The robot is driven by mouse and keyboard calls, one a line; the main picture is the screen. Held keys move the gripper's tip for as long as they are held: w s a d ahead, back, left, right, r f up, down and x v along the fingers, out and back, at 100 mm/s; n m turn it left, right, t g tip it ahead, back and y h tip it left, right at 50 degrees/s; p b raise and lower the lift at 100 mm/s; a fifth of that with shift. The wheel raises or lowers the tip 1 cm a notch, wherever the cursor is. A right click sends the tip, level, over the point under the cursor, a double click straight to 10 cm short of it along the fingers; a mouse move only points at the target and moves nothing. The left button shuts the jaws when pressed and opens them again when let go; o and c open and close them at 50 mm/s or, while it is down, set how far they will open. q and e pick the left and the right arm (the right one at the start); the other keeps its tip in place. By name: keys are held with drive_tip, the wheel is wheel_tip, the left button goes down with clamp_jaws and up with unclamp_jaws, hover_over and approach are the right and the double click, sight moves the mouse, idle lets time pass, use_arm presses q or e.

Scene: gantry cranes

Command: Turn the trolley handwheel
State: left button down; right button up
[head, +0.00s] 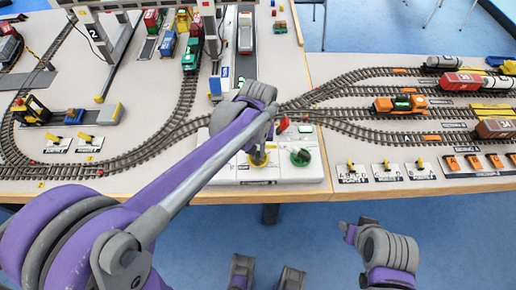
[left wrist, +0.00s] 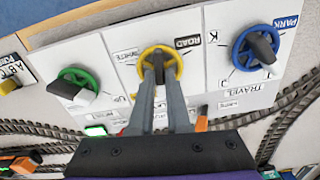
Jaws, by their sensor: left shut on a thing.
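The yellow handwheel (left wrist: 144,68) is the middle of three wheels on a white control panel (left wrist: 215,75), with labels reading ROAD and WHITE around it. I cannot read the word trolley on it. My left gripper (left wrist: 160,72) is shut on its dark centre grip, with the fingers inside the yellow rim. In the head view the yellow handwheel (head: 262,161) shows partly below my left gripper (head: 258,156). A green handwheel (head: 300,157) is to its right; a blue handwheel (left wrist: 247,62) labelled TRAVEL shows in the left wrist view. My right gripper (head: 348,232) hangs before the table; its jaws are unclear.
Model railway tracks (head: 370,123) run behind the panel, with an orange locomotive (head: 400,104) on the right. Small yellow-lever switches (head: 384,168) line the front right edge. The floor before the table is clear around my right gripper.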

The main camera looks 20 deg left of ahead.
sight(258, 153)
use_arm(q)
drive_tip(key=n, duration=0.4)
drive_tip(key=shift+n+p, duration=0.35)
drive_tip(key=shift+n, duration=1.85)
drive_tip(key=c, duration=0.9)
unclamp_jaws()
wheel_tip(258, 153, up, 11)
drive_tip(key=shift+f+p, duration=0.1)
drive_tip(key=shift+p, duration=0.5)
